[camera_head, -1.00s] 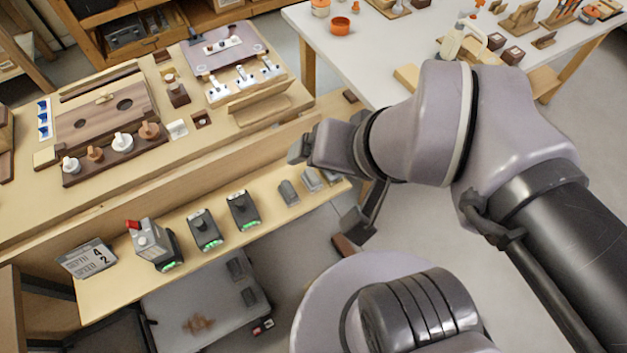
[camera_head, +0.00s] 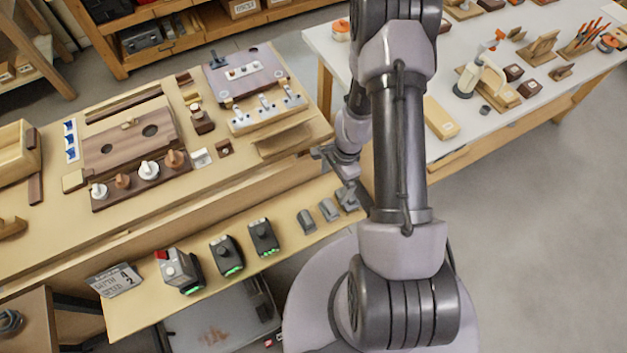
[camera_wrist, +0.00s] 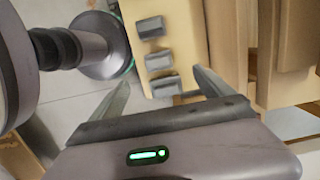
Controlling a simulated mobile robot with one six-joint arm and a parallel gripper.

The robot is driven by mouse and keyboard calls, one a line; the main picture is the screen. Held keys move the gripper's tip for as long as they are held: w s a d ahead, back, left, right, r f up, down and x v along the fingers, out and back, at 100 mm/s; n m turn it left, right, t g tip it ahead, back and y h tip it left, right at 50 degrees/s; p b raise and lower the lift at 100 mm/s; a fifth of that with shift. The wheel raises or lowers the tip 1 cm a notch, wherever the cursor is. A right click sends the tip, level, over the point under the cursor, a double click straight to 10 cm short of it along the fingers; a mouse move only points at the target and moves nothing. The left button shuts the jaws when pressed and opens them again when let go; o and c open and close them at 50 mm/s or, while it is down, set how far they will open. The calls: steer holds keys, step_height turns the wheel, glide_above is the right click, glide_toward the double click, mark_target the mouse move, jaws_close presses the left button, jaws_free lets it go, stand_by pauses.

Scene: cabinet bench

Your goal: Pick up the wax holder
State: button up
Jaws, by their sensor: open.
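I cannot tell which thing is the wax holder. My gripper (camera_wrist: 160,92) is open, with its two fingers spread and nothing between the tips that I can see held. In the wrist view, several small grey blocks show beyond and between the fingers, among them a near one (camera_wrist: 166,86) and a far one (camera_wrist: 150,27). In the head view, my gripper (camera_head: 335,165) is partly hidden by my arm, above the right end of the low shelf. Grey blocks (camera_head: 306,221) stand on that shelf just below it.
The low wooden shelf (camera_head: 140,322) also carries dark boxes with green lights (camera_head: 226,257) and a sign (camera_head: 115,281). The bench behind holds a knob rack (camera_head: 135,190) and a lever panel (camera_head: 268,108). A white table (camera_head: 440,70) with bottle and tools stands right. Grey floor is open at right.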

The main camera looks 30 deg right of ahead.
mark_target(328, 205)
steer(key=f+b, duration=0.2)
steer(key=f, duration=0.2)
steer(key=a+f+b, duration=0.1)
steer(key=f+b, duration=0.1)
steer(key=f, duration=0.2)
steer(key=f+b, duration=0.3)
steer(key=f, duration=0.1)
steer(key=shift+s+a+f, duration=0.1)
steer(key=shift+s+a, duration=0.2)
steer(key=shift+a, duration=0.05)
step_height(328, 205, down, 5)
steer(key=b, duration=0.3)
steer(key=shift+s+f, duration=0.1)
steer(key=c, duration=1.6)
